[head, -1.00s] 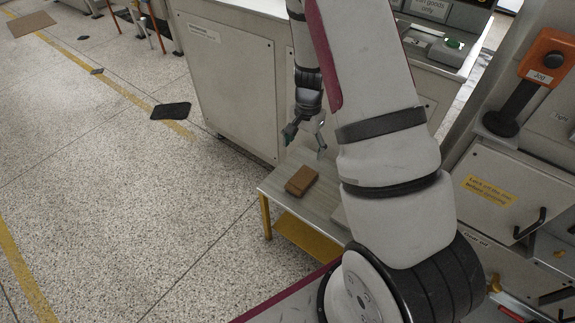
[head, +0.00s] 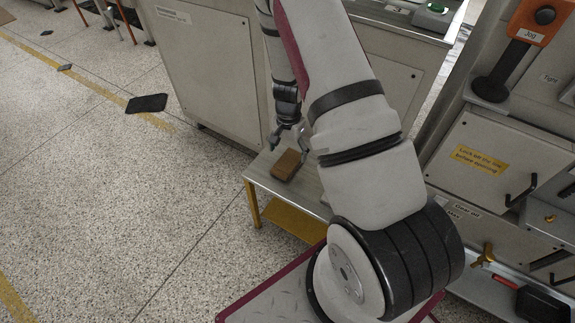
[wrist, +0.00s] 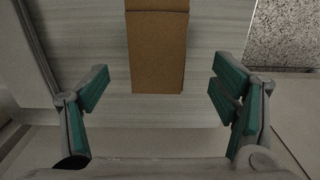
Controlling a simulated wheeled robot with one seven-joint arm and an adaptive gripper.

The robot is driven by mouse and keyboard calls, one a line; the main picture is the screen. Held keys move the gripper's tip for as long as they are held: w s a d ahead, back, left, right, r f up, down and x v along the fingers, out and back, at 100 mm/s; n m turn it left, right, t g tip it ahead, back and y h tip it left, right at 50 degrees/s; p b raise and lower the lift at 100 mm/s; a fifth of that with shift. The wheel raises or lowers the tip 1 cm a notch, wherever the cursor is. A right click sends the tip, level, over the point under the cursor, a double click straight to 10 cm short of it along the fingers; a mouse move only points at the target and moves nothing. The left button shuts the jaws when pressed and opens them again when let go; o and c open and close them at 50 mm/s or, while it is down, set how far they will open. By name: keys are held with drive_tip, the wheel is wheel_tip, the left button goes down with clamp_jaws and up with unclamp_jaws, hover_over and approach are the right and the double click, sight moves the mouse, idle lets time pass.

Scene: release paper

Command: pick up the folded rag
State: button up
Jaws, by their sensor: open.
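A brown, flat rectangular block shape, which I take for the folded rag (head: 287,165), lies on a small low table (head: 262,179). In the wrist view the rag (wrist: 157,50) sits at the top middle, its near edge facing my gripper and its far end cut off by the frame. My gripper (head: 288,148) is open and empty above the table, close to the rag. In the wrist view the fingers of my gripper (wrist: 160,92) stand wide apart, one on each side of the rag's line, with room on both sides.
The table has a yellow lower shelf (head: 290,222). A grey cabinet (head: 205,65) stands behind it. A machine with an orange "Jog" handle (head: 540,22) and a panel door is on the right. A dark mat (head: 147,103) lies on the open speckled floor at left.

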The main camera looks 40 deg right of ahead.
sight(289, 160)
drive_tip(key=f+b, duration=0.1)
drive_tip(key=f, duration=0.3)
drive_tip(key=shift+s, duration=0.2)
drive_tip(key=shift+r, duration=0.1)
drive_tip(key=shift+c, duration=0.6)
drive_tip(key=c, duration=1.1)
drive_tip(key=shift+r, duration=0.1)
wheel_tip(289, 160, up, 3)
drive_tip(key=shift+r+p, duration=0.15)
drive_tip(key=shift+p, duration=0.55)
drive_tip(key=s+a, duration=0.1)
drive_tip(key=s, duration=0.4)
drive_tip(key=s+a+r, duration=0.1)
drive_tip(key=s+a, duration=0.1)
drive_tip(key=s, duration=0.3)
drive_tip(key=s+a+p, duration=0.1)
drive_tip(key=s, duration=0.4)
drive_tip(key=shift+s+a+r, duration=0.2)
drive_tip(key=shift+r, duration=0.05)
